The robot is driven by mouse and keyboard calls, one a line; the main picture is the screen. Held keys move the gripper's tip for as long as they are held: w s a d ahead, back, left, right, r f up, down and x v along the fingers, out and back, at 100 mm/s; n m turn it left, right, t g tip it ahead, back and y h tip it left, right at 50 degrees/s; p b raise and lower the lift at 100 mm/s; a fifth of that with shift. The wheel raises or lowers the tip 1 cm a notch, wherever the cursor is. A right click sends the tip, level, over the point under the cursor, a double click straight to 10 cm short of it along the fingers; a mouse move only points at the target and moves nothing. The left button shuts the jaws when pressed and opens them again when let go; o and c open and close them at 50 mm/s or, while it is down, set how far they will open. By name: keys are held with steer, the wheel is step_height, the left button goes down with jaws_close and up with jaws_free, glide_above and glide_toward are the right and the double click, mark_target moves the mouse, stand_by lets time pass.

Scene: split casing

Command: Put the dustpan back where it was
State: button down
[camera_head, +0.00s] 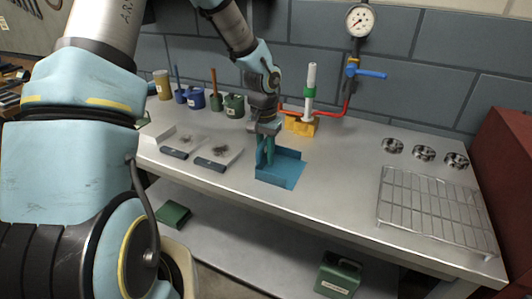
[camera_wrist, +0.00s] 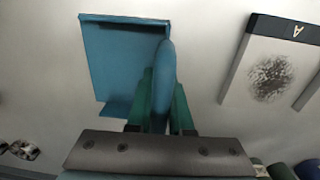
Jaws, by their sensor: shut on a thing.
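The blue dustpan (camera_head: 286,174) is at the middle of the grey workbench, its flat pan toward the front right. My gripper (camera_head: 266,157) is above its back left part, pointing down, with green fingers shut on the handle. In the wrist view the dustpan (camera_wrist: 118,58) spreads to the upper left. Its upright handle stands between the fingers of my gripper (camera_wrist: 162,92). I cannot tell whether the pan touches the bench or hangs just above it.
Two pale plates with dark debris (camera_head: 220,154) (camera_head: 183,140) lie to the left. Several coloured pots (camera_head: 234,106) stand behind them. A yellow block (camera_head: 300,125) with a white cylinder is behind the dustpan. A wire rack (camera_head: 432,207) lies right; bench between is clear.

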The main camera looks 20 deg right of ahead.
steer(key=c, duration=0.8)
jaws_free()
steer(key=shift+r, duration=0.1)
steer(key=r+b, duration=0.1)
steer(key=r, duration=0.5)
steer(key=r+b, duration=0.1)
steer(key=r, duration=0.5)
steer(key=shift+w+a, duration=0.1)
steer(key=shift+a, duration=0.1)
steer(key=s+a+n, duration=0.2)
steer(key=a, duration=0.6)
steer(key=s+a+f+n+t, duration=0.1)
steer(key=s+a+n, duration=0.2)
steer(key=a, duration=0.6)
steer(key=s+a+f+n, duration=0.1)
steer(key=s+a+n, duration=0.1)
steer(key=a, duration=0.7)
steer(key=shift+s+f+t, duration=0.2)
steer(key=shift+s+t, duration=0.1)
steer(key=shift+t, duration=0.1)
